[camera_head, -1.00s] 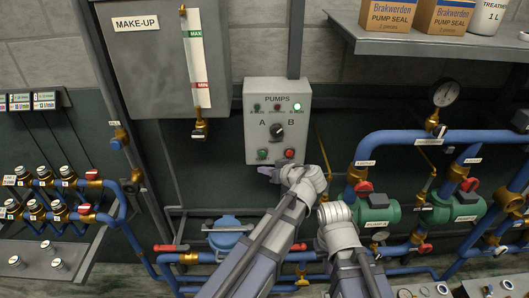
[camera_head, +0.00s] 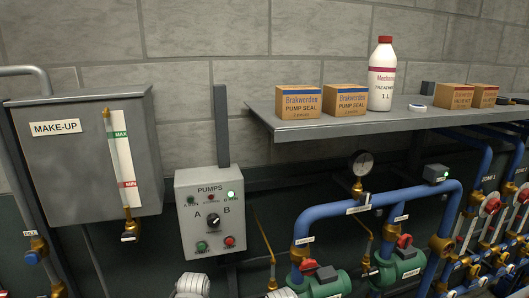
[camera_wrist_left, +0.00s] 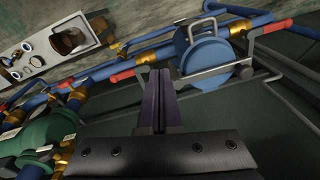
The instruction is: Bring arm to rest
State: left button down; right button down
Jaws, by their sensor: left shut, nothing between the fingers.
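My left gripper (camera_wrist_left: 159,76) is in the left wrist view. Its two dark fingers are together with nothing between them. Beyond the fingertips is a blue round-bodied fitting (camera_wrist_left: 208,62) with a grey bar across it; I see no clear contact. In the head view only pale joints of my arms show at the bottom edge, below the grey PUMPS panel (camera_head: 211,224). The panel has an A/B knob (camera_head: 213,220) and a lit green lamp (camera_head: 231,194). My right gripper is not in view.
Blue pipes (camera_head: 375,204), a gauge (camera_head: 361,164) and green pumps (camera_head: 398,267) stand right of the panel. A shelf (camera_head: 390,122) with boxes and a bottle is above. A grey make-up tank (camera_head: 75,165) is at left. Red-handled valves (camera_wrist_left: 130,74) are near the left gripper.

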pick_arm(q)
jog(key=s+d+m, duration=0.2)
jog(key=s+d, duration=0.1)
jog(key=d, duration=0.2)
jog(key=s+d+m+g, duration=0.1)
jog(key=s+d+m, duration=0.1)
jog(key=d, duration=0.4)
jog(key=shift+s+d+y, duration=0.3)
jog(key=shift+s, duration=0.55)
